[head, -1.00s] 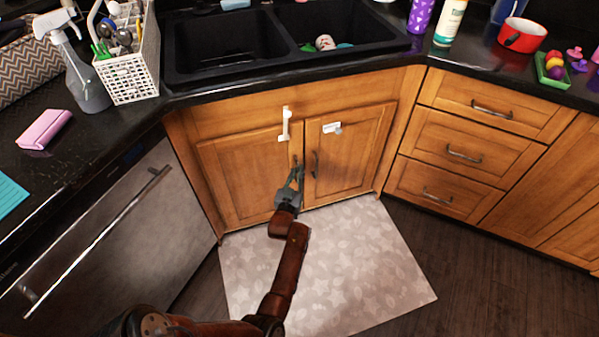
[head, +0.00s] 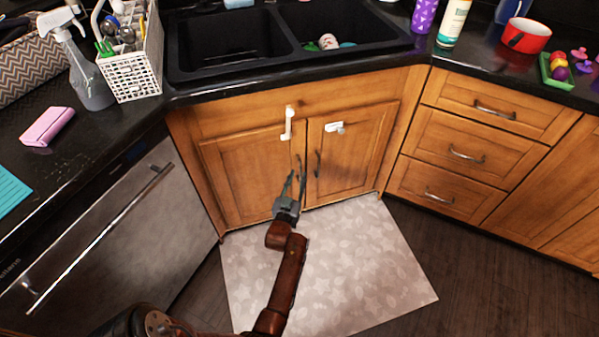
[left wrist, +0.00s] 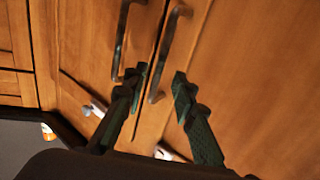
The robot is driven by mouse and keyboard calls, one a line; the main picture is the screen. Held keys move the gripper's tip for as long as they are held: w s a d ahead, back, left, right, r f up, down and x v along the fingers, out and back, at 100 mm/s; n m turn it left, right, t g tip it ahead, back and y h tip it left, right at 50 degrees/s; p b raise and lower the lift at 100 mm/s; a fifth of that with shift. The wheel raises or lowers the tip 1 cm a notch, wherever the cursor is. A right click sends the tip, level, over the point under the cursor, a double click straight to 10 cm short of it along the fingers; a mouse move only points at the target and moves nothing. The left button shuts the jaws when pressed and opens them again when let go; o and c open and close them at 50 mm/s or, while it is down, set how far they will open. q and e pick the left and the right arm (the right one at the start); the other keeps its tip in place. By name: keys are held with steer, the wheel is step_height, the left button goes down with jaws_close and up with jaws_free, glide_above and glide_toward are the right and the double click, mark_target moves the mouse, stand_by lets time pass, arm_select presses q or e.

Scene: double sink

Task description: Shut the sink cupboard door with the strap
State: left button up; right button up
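The sink cupboard has a left door (head: 250,180) and a right door (head: 350,155), both looking flush or nearly so. A white strap (head: 288,122) hangs upright at the top right of the left door. A white catch (head: 334,127) sits on the right door's top. The dark left handle (left wrist: 174,38) and right handle (left wrist: 122,40) stand side by side in the left wrist view. My left gripper (head: 294,180) is open before the left door, just below its handle. In the left wrist view the left handle's end shows between the fingers, with no grip visible. My right gripper is out of view.
A black double sink (head: 290,50) and counter lie above the doors. A dishwasher (head: 110,235) stands left and drawers (head: 465,155) stand right. A pale mat (head: 350,265) covers the floor in front. A spray bottle (head: 85,75) and utensil basket (head: 130,70) stand on the counter.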

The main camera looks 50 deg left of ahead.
arm_select(q)
steer(key=shift+v, duration=1.6)
